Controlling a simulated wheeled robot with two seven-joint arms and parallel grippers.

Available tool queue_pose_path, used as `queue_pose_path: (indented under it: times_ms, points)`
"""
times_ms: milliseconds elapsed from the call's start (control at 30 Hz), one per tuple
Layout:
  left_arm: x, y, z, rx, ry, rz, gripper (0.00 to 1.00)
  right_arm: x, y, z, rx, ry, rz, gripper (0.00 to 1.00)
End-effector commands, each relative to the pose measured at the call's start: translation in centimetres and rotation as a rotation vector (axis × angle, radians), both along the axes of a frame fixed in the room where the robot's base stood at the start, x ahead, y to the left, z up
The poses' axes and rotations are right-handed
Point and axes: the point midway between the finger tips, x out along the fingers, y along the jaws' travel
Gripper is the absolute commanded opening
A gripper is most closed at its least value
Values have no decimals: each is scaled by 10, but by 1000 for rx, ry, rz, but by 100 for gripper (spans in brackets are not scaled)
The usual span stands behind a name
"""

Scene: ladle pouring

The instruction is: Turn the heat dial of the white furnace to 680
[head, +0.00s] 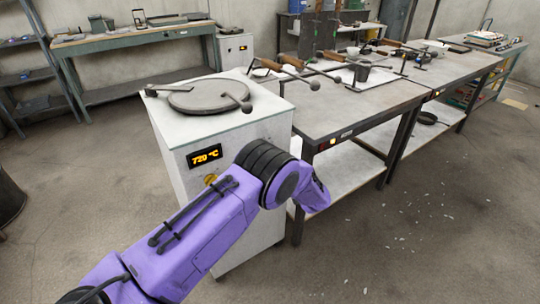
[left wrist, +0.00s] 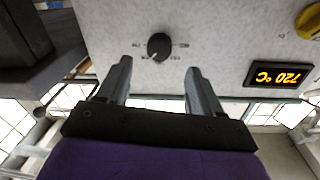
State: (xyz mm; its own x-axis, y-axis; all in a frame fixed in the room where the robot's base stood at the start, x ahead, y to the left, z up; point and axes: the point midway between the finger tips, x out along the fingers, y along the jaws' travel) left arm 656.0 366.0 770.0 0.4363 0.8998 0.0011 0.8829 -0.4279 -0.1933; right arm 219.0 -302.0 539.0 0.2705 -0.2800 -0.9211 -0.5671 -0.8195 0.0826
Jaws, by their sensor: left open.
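The white furnace (head: 175,130) stands left of the workbench with a round grey lid on top. Its display (head: 204,155) reads 720 °C in orange; it also shows upside down in the left wrist view (left wrist: 279,76). The black heat dial (left wrist: 159,46) is on the furnace's front panel, with small printed marks around it that are too small to read. A pale pointer mark shows at its lower left in that view. My left gripper (left wrist: 159,68) is open, its two fingers on either side of the dial's line, apparently short of it. In the head view my arm hides dial and gripper.
A yellow knob (head: 210,180) sits below the display, close to my left arm. The workbench (head: 345,112) right of the furnace holds wooden-handled tools and a dark cup (head: 362,71). A lid handle (head: 238,101) sticks out on the furnace top. Floor in front is open.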

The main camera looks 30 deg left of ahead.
Motion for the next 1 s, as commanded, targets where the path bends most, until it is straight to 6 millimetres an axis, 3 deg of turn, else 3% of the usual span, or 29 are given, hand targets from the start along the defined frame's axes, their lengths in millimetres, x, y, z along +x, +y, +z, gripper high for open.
queue_pose_path:
  times_ms: [100, 300, 600, 633, 800, 1000]
  points:
    - [11, 25, 0, -2, 0, 2, 66, 0, 0, 3, 0, 0, 0, 0]
    - [25, 51, 0, 0, 0, -2, 66, 0, 0, 3, 0, 0, 0, 0]
    - [27, 56, -1, 0, 1, -3, 66, 0, 0, 3, 0, 0, 0, 0]
    - [27, 55, -1, 0, 1, -3, 63, 0, 0, 3, 0, 0, 0, 0]
    - [27, 55, -1, 0, 1, -3, 10, 0, 0, 3, 0, 0, 0, 0]
    - [27, 54, -2, -3, -4, -4, 10, 0, 0, 2, 0, 0, 0, 0]
